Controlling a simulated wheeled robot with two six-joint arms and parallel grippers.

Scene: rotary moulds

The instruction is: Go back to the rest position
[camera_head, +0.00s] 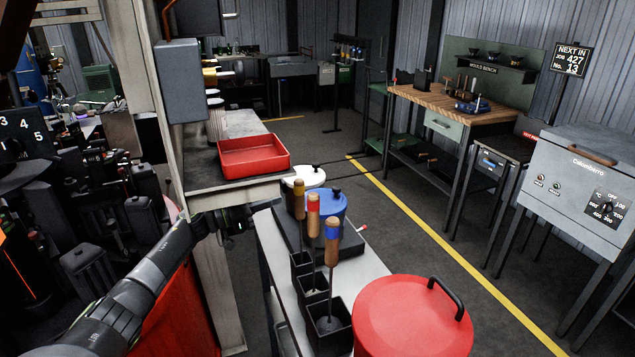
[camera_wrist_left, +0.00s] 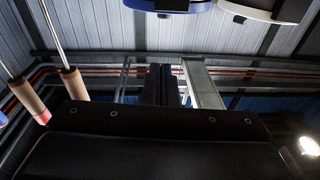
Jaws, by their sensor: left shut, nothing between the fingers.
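My left arm comes in from the lower left in the head view. Its gripper (camera_head: 243,217) is beside the left edge of a narrow metal stand, below the red tray. The fingertips are hard to make out there. In the left wrist view the dark fingers (camera_wrist_left: 163,85) are together with nothing between them. Three wooden-handled tools stand upright in black holders to the right of the gripper, one with a blue-banded handle (camera_head: 332,245). Two handles also show at the left of the wrist view, which looks upside down. My right gripper is not in view.
A red lidded pot (camera_head: 405,318), a blue pot (camera_head: 325,205) and a white pot (camera_head: 303,176) are on the stand. A red tray (camera_head: 254,168) sits on a ledge behind the gripper. Dark machinery crowds the left. Open floor lies right of the stand.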

